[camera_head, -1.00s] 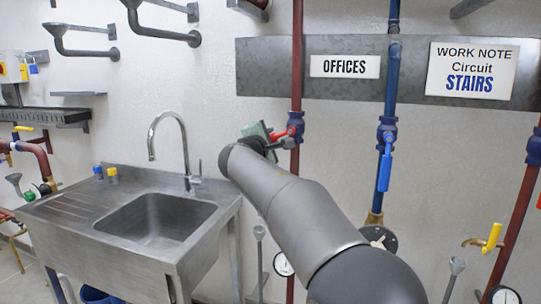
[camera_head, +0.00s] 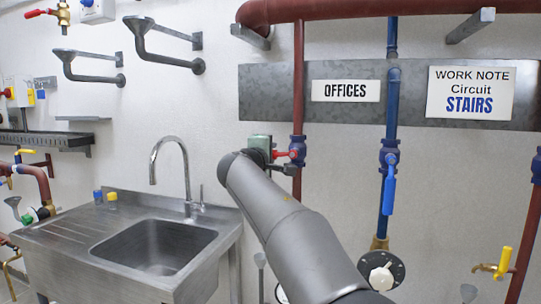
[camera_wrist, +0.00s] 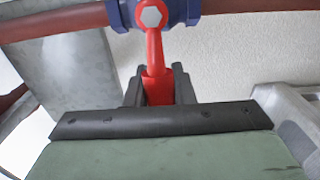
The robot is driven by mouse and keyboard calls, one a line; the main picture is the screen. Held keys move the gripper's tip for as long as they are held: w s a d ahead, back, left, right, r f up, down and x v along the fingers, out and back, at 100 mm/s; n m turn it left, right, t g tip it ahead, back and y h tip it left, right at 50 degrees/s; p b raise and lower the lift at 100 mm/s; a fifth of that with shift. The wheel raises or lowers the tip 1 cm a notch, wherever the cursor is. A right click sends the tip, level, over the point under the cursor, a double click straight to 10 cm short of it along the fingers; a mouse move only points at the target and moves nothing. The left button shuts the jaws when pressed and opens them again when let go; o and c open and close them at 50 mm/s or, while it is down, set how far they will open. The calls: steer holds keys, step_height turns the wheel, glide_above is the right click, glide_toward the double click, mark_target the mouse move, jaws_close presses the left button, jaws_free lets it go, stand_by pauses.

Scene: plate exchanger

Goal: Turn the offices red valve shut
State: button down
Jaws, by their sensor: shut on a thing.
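The offices valve has a blue body (camera_head: 298,148) on a vertical red pipe (camera_head: 298,80) below the OFFICES sign (camera_head: 345,91). Its red handle (camera_head: 286,154) points left, roughly level and crosswise to the pipe. My gripper (camera_head: 275,155) reaches it from the left and is shut on the handle. In the wrist view, the dark jaws (camera_wrist: 158,88) sit on both sides of the red handle (camera_wrist: 154,52). The handle runs up to a hex nut on the blue valve body (camera_wrist: 120,14). The handle's far end is hidden between the jaws.
A blue pipe with a blue-handled valve (camera_head: 389,190) hangs to the right, its handle pointing down. A yellow-handled tap (camera_head: 503,263) is at lower right. A steel sink (camera_head: 160,247) stands left of my arm. A thick red pipe (camera_head: 390,8) crosses above.

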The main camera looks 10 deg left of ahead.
steer(key=shift+r, duration=0.2)
steer(key=c, duration=1.2)
jaws_free()
steer(key=shift+f, duration=0.1)
steer(key=shift+s, duration=0.1)
steer(key=s+a+b, duration=0.1)
steer(key=s+b, duration=0.2)
steer(key=s, duration=1.4)
steer(key=shift+a, duration=0.2)
steer(key=shift+s, duration=0.1)
